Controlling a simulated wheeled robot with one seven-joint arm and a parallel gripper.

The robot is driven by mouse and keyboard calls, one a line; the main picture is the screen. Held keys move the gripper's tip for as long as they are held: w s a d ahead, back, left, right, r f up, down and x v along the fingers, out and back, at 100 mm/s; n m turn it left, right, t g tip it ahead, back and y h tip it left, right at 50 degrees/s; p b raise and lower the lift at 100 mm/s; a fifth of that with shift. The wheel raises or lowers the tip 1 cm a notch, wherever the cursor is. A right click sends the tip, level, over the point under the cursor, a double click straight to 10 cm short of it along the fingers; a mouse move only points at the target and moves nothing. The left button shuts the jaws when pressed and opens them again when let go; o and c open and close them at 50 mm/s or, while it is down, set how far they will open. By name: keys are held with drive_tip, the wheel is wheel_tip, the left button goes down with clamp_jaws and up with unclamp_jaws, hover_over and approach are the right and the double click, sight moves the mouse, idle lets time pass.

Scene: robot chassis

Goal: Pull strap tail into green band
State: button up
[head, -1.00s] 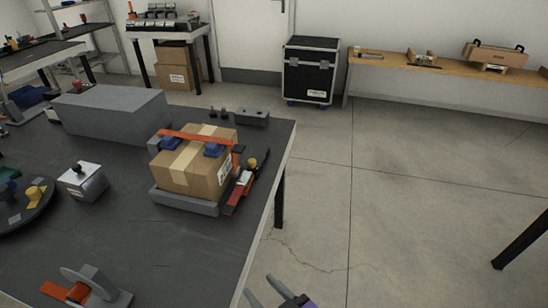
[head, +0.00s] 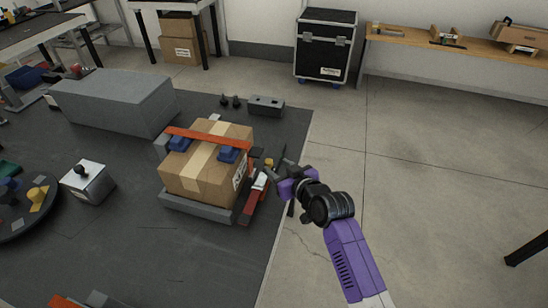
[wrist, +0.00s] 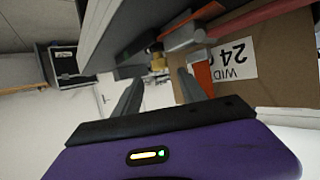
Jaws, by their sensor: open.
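A cardboard box (head: 207,180) sits on a low grey base (head: 195,207). An orange strap (head: 205,138) crosses its top over blue corner pieces. A red fixture (head: 254,198) with a pale part and a yellow knob (head: 268,163) stands at the box's right side. The wrist view shows an orange strip (wrist: 201,75), likely the strap tail, hanging by the box label. My gripper (head: 277,172) is beside the fixture at the table's right edge. In the wrist view it (wrist: 160,85) is open and looks empty, with its right finger near the orange strip. I cannot make out a green band.
A long grey block (head: 115,105) lies behind the box. A small grey block (head: 266,106) and dark knobs stand at the table's back right. A metal box with a knob (head: 88,182) is at left.

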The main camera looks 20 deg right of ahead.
sight(269, 162)
drive_tip(key=shift+x, duration=3.45)
drive_tip(key=shift+a, duration=0.1)
clamp_jaws()
